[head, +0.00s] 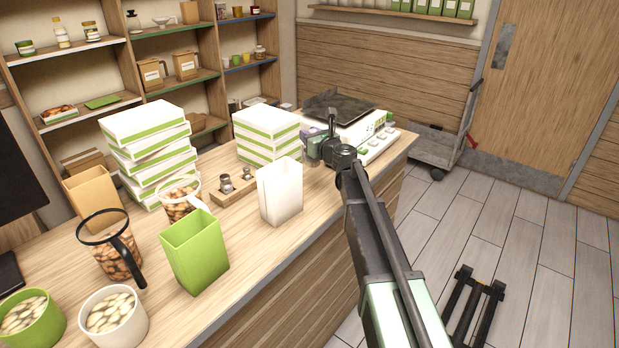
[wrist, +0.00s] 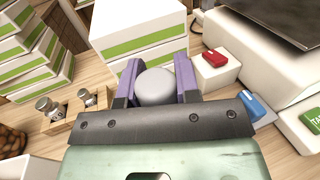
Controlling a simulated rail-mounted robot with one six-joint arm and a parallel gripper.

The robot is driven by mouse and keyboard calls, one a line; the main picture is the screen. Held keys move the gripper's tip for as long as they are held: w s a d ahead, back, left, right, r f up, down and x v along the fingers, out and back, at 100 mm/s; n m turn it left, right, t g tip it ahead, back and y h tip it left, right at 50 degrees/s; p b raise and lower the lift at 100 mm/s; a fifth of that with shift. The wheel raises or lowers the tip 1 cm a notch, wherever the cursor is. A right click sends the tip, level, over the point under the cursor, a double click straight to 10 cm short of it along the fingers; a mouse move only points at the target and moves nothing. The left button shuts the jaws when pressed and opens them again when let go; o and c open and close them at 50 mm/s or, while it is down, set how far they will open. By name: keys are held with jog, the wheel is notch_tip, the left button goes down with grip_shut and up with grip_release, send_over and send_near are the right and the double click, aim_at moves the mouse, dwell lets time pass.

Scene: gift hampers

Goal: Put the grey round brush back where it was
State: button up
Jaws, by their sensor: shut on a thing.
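My gripper (wrist: 157,84) is shut on the grey round brush (wrist: 156,88). In the wrist view only its smooth rounded grey top shows, between the two purple fingers; its lower part is hidden. In the head view my gripper (head: 316,143) is over the far right part of the counter, just right of a stack of white boxes with green bands (head: 267,135). The brush is hard to make out there. I cannot tell whether it touches the counter.
A white device (head: 350,122) with a dark top stands close behind and right of my gripper. Left are a wooden holder with metal pieces (head: 232,189), a white bag (head: 280,192) and a green bin (head: 195,252).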

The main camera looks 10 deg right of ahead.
notch_tip(320, 180, down, 8)
jog(key=b, duration=0.5)
jog(key=shift+r, duration=0.6)
jog(key=shift+f, duration=0.25)
jog(key=o, duration=0.9)
jog(key=shift+r, duration=0.1)
jog(key=shift+r, duration=0.2)
jog(key=v, duration=1.2)
jog(key=shift+a, duration=0.1)
jog(key=shift+s, duration=0.1)
